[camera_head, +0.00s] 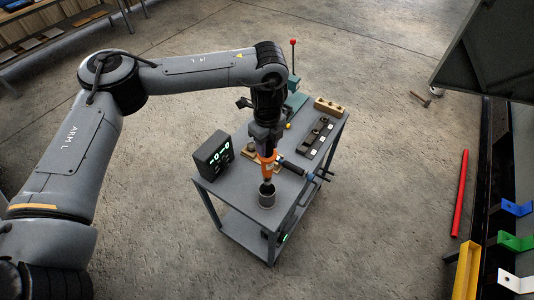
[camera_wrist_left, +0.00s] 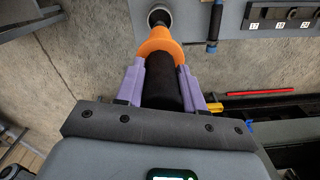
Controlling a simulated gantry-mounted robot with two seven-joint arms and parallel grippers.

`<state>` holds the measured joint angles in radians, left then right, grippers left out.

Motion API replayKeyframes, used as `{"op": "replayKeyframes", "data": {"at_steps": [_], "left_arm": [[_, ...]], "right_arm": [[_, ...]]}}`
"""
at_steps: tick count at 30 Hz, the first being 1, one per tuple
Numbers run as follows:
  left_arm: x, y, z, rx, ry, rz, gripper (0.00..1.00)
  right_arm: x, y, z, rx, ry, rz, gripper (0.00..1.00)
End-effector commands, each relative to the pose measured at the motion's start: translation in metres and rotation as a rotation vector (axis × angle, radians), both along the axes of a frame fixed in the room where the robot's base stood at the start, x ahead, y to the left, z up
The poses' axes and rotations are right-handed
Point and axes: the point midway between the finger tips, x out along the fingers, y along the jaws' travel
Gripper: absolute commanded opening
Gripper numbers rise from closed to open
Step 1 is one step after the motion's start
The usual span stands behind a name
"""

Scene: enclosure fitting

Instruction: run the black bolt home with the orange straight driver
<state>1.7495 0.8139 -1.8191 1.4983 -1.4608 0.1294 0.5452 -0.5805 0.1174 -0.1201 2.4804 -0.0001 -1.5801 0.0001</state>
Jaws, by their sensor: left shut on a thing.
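My left gripper (camera_head: 266,143) is shut on the orange straight driver (camera_head: 268,166) and holds it above the grey table. In the left wrist view the purple fingers of the gripper (camera_wrist_left: 163,75) sit on both sides of the driver's black body, just behind its orange collar (camera_wrist_left: 158,42). The driver points down at a round grey cup (camera_head: 267,198) near the table's front corner. The cup also shows beyond the collar in the left wrist view (camera_wrist_left: 158,15). I cannot make out the black bolt; the driver's tip is hidden or too small to tell. My right gripper is not in view.
A dark display box (camera_head: 213,154) stands at the table's left edge. A black tool with a blue ring (camera_wrist_left: 213,28) lies near the right edge. Behind are a dark slotted tray (camera_head: 317,138) and a wooden block (camera_head: 328,107). A red bar (camera_head: 459,193) lies on the floor.

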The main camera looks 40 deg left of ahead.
Motion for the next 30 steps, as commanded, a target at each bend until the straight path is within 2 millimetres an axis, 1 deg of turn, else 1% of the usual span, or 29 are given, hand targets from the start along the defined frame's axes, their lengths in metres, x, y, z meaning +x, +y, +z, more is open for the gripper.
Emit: {"op": "replayKeyframes", "data": {"at_steps": [1,9,15,30], "left_arm": [[0.001,0.0,0.011,-0.001,-0.005,-0.001,0.0],[0.001,-0.001,0.034,0.0,-0.003,-0.001,0.0],[0.0,0.0,0.043,-0.001,-0.001,0.0,0.0],[0.0,0.0,0.058,-0.001,-0.001,0.0,0.0]], "right_arm": [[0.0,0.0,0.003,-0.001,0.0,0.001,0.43],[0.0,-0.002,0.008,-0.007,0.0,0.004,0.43],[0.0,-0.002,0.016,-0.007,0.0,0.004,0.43],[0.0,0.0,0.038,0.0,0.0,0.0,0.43]]}}
